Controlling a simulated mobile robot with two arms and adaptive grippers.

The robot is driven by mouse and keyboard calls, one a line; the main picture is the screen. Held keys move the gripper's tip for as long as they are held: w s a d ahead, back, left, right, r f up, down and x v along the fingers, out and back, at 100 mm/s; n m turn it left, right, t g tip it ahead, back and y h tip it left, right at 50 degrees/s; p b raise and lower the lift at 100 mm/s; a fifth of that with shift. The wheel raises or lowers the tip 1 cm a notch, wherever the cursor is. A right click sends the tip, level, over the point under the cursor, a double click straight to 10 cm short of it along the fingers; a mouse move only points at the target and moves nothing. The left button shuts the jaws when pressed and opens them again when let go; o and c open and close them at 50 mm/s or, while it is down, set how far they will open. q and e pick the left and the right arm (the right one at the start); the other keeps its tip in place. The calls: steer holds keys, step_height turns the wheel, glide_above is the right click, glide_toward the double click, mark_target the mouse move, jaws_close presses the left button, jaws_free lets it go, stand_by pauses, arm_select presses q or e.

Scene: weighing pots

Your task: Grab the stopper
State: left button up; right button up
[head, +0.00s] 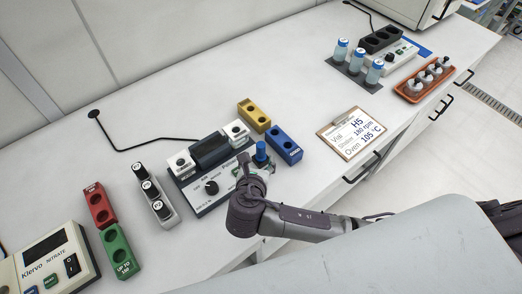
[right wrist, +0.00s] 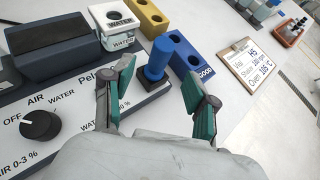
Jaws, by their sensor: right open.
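A blue cylindrical piece with a dark base, which looks like the stopper (head: 261,150), stands upright at the right end of the grey Peltier device (head: 207,192). In the right wrist view the stopper (right wrist: 159,57) shows between and a little beyond the two teal-padded fingers. My right gripper (right wrist: 160,75) is open and empty, with a finger on each side of the stopper and visible gaps. In the head view my right gripper (head: 258,170) is just in front of it, partly hidden by its own wrist. My left gripper is in neither view.
A blue two-hole block (head: 285,146) stands close right of the stopper, with a yellow block (head: 253,114) behind. A white WATER block (right wrist: 117,27) is close on the left. A clipboard (head: 351,132) lies farther right. Bare counter lies between the blue block and clipboard.

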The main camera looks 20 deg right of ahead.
mark_target(260, 154)
steer(key=x, duration=0.3)
steer(key=p+x, duration=0.1)
steer(key=x, duration=0.3)
steer(key=shift+w+f, duration=0.1)
steer(key=shift+f, duration=0.3)
steer(key=shift+c, duration=0.2)
steer(key=c, duration=1)
